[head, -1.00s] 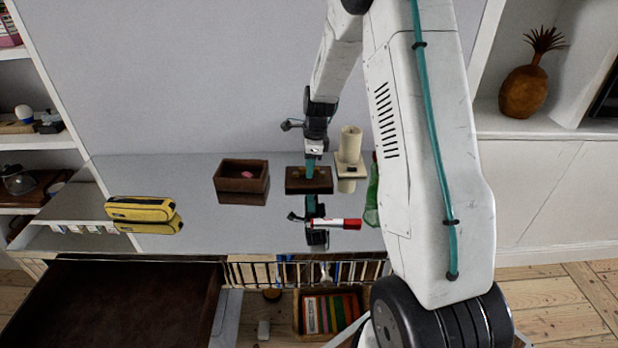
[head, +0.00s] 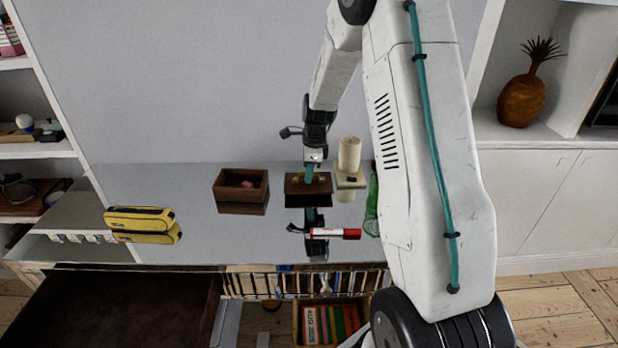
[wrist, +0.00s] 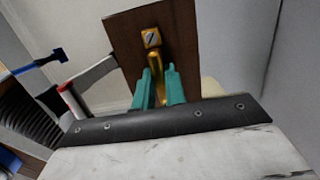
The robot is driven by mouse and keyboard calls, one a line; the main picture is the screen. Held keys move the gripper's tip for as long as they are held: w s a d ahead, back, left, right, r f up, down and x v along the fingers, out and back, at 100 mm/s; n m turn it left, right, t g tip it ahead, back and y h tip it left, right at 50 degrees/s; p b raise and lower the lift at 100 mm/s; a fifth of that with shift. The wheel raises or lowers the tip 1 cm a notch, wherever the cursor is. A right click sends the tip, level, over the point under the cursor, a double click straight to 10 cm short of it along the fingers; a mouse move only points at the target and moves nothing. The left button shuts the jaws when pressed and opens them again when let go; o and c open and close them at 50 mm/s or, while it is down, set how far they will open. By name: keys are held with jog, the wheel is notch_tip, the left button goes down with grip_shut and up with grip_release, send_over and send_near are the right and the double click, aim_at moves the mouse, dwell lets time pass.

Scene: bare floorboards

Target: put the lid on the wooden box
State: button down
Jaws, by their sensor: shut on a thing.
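The wooden box (head: 240,179) stands open on the glossy tabletop, left of my gripper in the head view. A small pink thing (head: 247,184) shows inside it. My gripper (head: 309,174) is shut on the dark brown lid (head: 308,189), right of the box and apart from it. The lid looks slightly tilted; whether it touches the tabletop I cannot tell. In the wrist view, the teal fingers (wrist: 160,88) close around the brass handle (wrist: 153,50) of the brown lid (wrist: 182,40). The box is not clearly seen there.
A cream candle (head: 349,153) on a square stand is close right of the lid. A red and white marker (head: 336,233) lies in front. A green item (head: 372,205) is partly hidden by my arm. A yellow case (head: 140,219) lies left. Tabletop between box and case is clear.

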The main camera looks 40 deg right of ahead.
notch_tip(320, 180, up, 2)
jog(key=shift+s+a+r, duration=0.1)
jog(key=shift+s+r, duration=0.05)
jog(key=shift+r, duration=0.05)
jog(key=s+a+r, duration=0.1)
jog(key=s+a, duration=0.6)
jog(key=s, duration=0.6)
jog(key=w+a+r, duration=0.2)
jog(key=w+a, duration=0.1)
jog(key=w, duration=0.5)
jog(key=w+a+r, duration=0.2)
jog(key=w+a, duration=0.2)
jog(key=w, duration=0.4)
jog(key=w+a+r+m, duration=0.1)
jog(key=w+a+r, duration=0.1)
jog(key=w, duration=0.6)
jog(key=shift+w+a+r, duration=0.3)
jog(key=shift+a, duration=0.35)
jog(key=shift+f, duration=0.15)
jog(key=shift+f, duration=2.4)
jog(key=shift+f, duration=0.8)
